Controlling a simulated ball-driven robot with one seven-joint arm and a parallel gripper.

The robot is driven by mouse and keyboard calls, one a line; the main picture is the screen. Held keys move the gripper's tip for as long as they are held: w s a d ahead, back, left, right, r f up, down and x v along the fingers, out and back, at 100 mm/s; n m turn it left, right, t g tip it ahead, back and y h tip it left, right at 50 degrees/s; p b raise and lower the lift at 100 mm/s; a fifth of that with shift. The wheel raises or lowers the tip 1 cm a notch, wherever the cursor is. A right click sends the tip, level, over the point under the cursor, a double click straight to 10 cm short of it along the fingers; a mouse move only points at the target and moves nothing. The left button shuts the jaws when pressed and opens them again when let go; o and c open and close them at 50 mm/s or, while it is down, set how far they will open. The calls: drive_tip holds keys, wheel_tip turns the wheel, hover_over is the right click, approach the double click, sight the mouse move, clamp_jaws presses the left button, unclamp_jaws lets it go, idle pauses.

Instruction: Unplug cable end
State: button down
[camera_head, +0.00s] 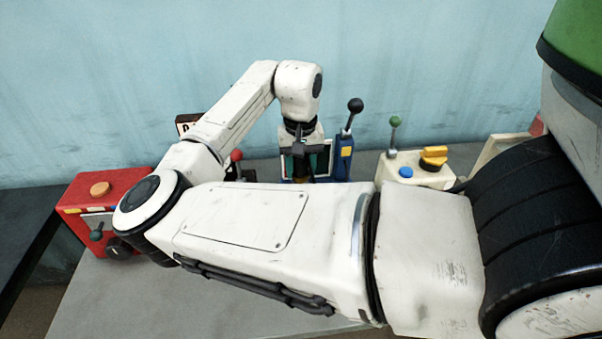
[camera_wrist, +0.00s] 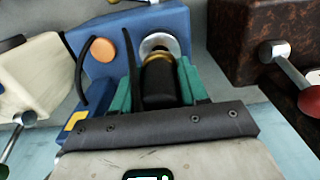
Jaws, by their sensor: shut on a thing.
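The cable end is a thick black plug with a gold band (camera_wrist: 159,85), seen in the wrist view between the teal fingers of my gripper (camera_wrist: 158,90). The fingers are shut on its sides. Its far end meets a round silver socket (camera_wrist: 155,43) on the face of a blue box (camera_wrist: 112,25); how deep it sits in the socket is hidden. In the head view my gripper (camera_head: 304,165) points down in front of the blue box (camera_head: 343,158), and the plug cannot be made out there.
A dark rusty brown box with a red-knobbed lever (camera_wrist: 305,95) stands close on the right in the wrist view. A cream box (camera_head: 415,172) with a green-knobbed lever and yellow knob is right of the blue box. A red box (camera_head: 98,197) stands left on the grey table (camera_head: 190,305).

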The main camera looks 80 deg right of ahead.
drive_tip(key=shift+r+p, duration=1.4)
